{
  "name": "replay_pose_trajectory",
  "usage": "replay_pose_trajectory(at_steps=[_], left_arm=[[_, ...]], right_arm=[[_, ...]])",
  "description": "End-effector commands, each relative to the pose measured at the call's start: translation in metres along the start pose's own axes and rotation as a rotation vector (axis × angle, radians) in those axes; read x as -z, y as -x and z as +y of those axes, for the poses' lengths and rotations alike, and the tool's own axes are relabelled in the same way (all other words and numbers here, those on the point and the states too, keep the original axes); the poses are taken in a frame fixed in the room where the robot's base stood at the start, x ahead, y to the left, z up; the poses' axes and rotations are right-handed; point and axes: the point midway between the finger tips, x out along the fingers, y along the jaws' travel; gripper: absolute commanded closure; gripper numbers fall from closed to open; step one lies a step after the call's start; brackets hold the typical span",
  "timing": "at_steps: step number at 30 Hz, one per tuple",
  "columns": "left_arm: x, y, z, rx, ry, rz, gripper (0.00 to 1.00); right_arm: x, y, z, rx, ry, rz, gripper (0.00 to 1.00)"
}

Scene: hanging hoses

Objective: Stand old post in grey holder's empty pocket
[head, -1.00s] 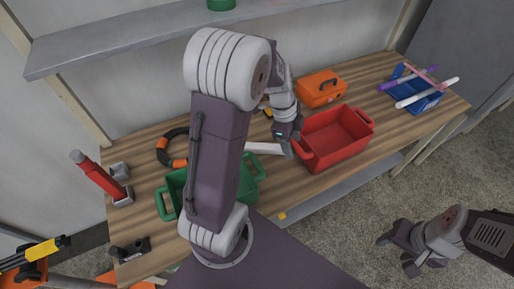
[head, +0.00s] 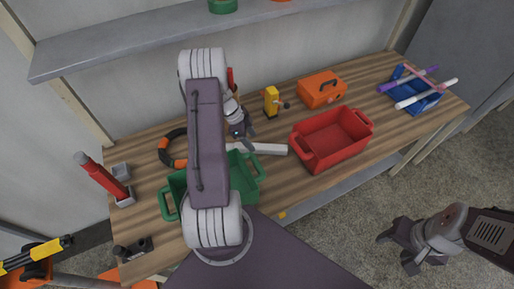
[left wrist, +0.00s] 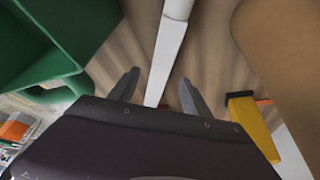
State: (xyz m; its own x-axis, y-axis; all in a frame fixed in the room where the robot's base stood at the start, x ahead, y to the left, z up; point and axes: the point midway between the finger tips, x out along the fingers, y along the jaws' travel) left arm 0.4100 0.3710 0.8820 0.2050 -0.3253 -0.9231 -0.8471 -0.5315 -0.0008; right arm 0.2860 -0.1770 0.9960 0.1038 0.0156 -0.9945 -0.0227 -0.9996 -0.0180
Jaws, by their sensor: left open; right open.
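A pale post, which I take as the old post (head: 268,149), lies on the bench between the green crate and the red crate. My left gripper (head: 243,132) is open just above its left end. In the left wrist view the post (left wrist: 166,55) runs between the open fingers (left wrist: 158,92); I cannot tell if it is between them or below. The grey holder (head: 125,200) stands at the bench's left end. My right gripper (head: 405,247) is open and empty, off the bench at right.
The green crate (head: 250,180) is close to the left gripper. The red crate (head: 335,155), a yellow tool (head: 271,101), an orange case (head: 322,90) and a blue rack (head: 415,98) stand to the right. A black-orange ring (head: 170,147) lies behind. A shelf (head: 150,42) hangs above.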

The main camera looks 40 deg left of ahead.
Motion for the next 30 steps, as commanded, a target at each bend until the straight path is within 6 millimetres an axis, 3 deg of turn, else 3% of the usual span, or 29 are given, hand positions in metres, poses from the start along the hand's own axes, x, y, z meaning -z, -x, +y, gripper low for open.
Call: replay_pose_trajectory(at_steps=[3,6,14,20,21,30], left_arm=[[0.004,-0.021,0.001,-0.007,0.0,0.0,0.44],[0.003,-0.036,0.0,-0.003,0.0,0.0,0.44],[0.002,-0.043,0.0,-0.001,0.0,-0.001,0.44],[0.002,-0.042,0.0,-0.001,0.0,-0.001,0.96],[0.002,-0.042,0.0,-0.001,0.0,-0.001,1.0],[0.003,-0.041,-0.001,0.0,-0.001,-0.001,1.0]], right_arm=[[0.001,0.012,0.0,0.0,0.0,0.0,0.48],[0.001,0.012,0.0,0.0,0.0,0.0,0.48],[0.001,0.011,0.0,0.0,0.0,0.0,0.48],[0.001,0.011,0.0,0.0,0.0,0.0,0.48],[0.001,0.011,0.0,0.0,0.0,0.0,0.48],[0.001,0.01,0.0,0.0,0.0,0.0,0.48]])
